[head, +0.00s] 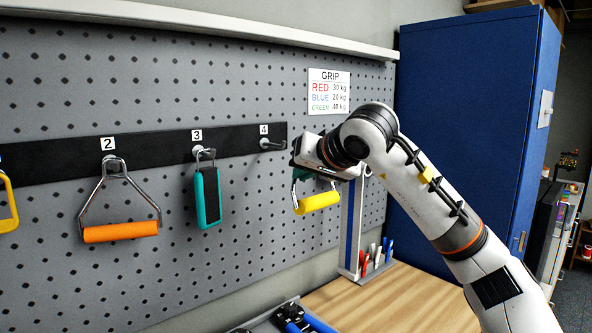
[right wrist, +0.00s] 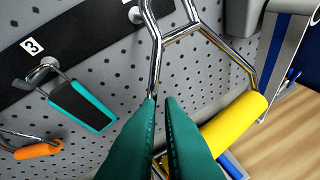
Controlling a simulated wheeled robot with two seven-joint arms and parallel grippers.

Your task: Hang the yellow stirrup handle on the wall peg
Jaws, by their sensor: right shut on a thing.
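The yellow stirrup handle (head: 317,202) hangs from my right gripper (head: 306,172), its chrome frame mostly hidden by the hand in the head view. In the right wrist view the yellow grip (right wrist: 232,128) is at the right, and the teal fingers (right wrist: 161,100) are shut on one leg of the chrome frame (right wrist: 180,33). Peg 4 (head: 270,145) on the black rail is bare in the head view, left of my gripper. A peg (right wrist: 136,14) shows beside the frame in the right wrist view; the frame's top is cut off. My left gripper is out of view.
An orange stirrup handle (head: 120,232) hangs at peg 2 and a teal-and-black gripper trainer (head: 207,197) at peg 3. Another yellow handle (head: 8,205) is at the left edge. A blue cabinet (head: 465,130) stands right, a wooden bench top (head: 400,300) below.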

